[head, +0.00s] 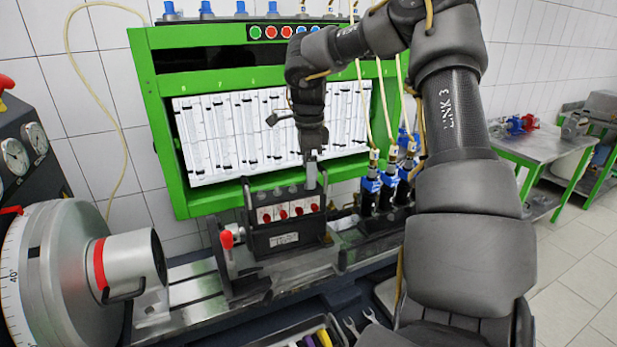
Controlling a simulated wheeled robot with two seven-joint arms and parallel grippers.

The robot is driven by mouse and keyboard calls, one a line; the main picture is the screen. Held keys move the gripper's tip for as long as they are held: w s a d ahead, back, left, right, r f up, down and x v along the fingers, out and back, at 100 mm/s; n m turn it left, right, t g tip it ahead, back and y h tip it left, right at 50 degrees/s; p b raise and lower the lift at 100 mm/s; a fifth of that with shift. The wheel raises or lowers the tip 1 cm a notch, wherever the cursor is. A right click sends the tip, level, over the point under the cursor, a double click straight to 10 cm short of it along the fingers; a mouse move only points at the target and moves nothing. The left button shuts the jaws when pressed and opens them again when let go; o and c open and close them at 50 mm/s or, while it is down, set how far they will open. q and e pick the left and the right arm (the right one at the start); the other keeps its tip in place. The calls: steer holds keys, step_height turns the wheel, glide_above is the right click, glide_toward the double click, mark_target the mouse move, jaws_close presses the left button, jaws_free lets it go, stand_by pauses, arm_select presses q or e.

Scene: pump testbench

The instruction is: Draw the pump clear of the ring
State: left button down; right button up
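A dark pump body (284,238) with several red knobs on a pale strip stands upright on the bench rail, in the middle of the head view. My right gripper (312,158) points down at the top right of this pump body. A short grey upright piece (311,174) shows directly below the gripper; I cannot tell whether it is a finger or a part of the pump. The finger gap is too small to make out. A red ring (100,265) circles the silver drive hub at left, apart from the pump. No other ring is clear. My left gripper is out of view.
The green test stand (160,110) with glass tubes rises close behind the pump. A red-knobbed lever (227,242) stands at its left, blue injectors (370,190) at its right. A tool tray (310,335) and wrenches (352,327) lie in front.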

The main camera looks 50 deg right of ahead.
step_height(320, 180, up, 5)
steer(key=shift+a+r, duration=0.1)
steer(key=shift+r, duration=0.55)
